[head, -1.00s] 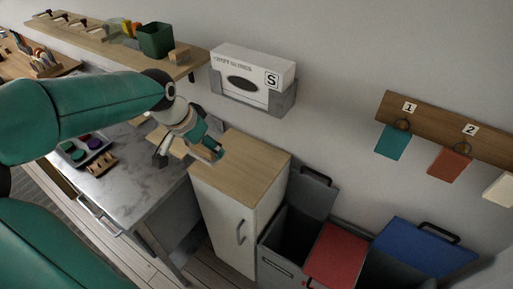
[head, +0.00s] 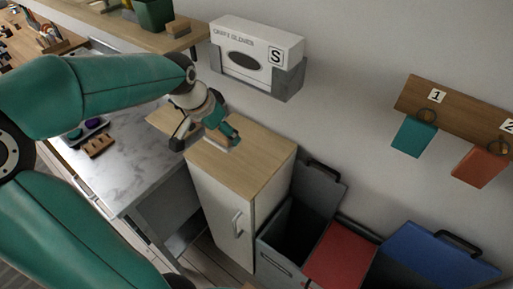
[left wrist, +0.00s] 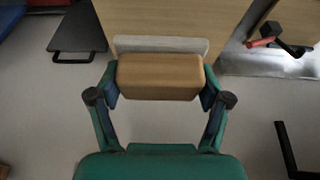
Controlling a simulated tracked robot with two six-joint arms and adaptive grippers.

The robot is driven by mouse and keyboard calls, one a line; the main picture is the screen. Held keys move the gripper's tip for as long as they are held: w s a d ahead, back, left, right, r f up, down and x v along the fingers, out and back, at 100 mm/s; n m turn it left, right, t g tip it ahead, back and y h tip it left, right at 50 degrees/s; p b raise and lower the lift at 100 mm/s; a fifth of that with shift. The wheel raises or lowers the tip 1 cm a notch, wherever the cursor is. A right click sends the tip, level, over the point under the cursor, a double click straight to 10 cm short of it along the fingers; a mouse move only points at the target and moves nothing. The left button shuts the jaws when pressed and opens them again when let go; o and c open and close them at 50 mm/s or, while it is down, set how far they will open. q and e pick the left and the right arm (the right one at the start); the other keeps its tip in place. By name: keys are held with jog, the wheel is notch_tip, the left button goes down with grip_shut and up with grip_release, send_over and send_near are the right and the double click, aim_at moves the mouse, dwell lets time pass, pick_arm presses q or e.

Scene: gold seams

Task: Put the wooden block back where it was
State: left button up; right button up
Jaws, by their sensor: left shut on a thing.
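A plain wooden block (left wrist: 160,77) sits between the fingers of my left gripper (left wrist: 160,97) in the left wrist view. The fingers are shut on its two ends. In the head view my left gripper (head: 208,140) is at the back left part of the cabinet's wooden top (head: 250,165), and the block cannot be made out clearly there. A pale strip (left wrist: 160,45) lies just beyond the block in the wrist view. I cannot tell whether the block touches it or the top. My right gripper is not in view.
A wall shelf (head: 110,22) holds a green bin (head: 154,14) and another small wooden piece (head: 178,27). A glove box (head: 256,50) hangs above the cabinet. Bins with red (head: 340,255) and blue (head: 440,255) lids stand right. The cabinet top's front is clear.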

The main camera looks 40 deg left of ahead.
pick_arm(q)
notch_tip(320, 180, down, 4)
jog(key=b, duration=0.3)
jog(key=shift+s+f, duration=0.1)
jog(key=p, duration=0.2)
send_near(258, 139)
notch_tip(258, 139, down, 3)
jog(key=shift+s+f, duration=0.15)
jog(key=shift+f, duration=0.1)
jog(key=w, duration=0.1)
jog(key=w+f, duration=0.2)
jog(key=shift+a+f, duration=0.15)
jog(key=shift+a, duration=0.1)
jog(key=shift+s, duration=0.1)
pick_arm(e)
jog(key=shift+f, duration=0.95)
pick_arm(q)
jog(key=o, duration=0.7)
jog(key=shift+f, duration=0.15)
jog(key=shift+c, duration=0.2)
jog(key=o, duration=0.4)
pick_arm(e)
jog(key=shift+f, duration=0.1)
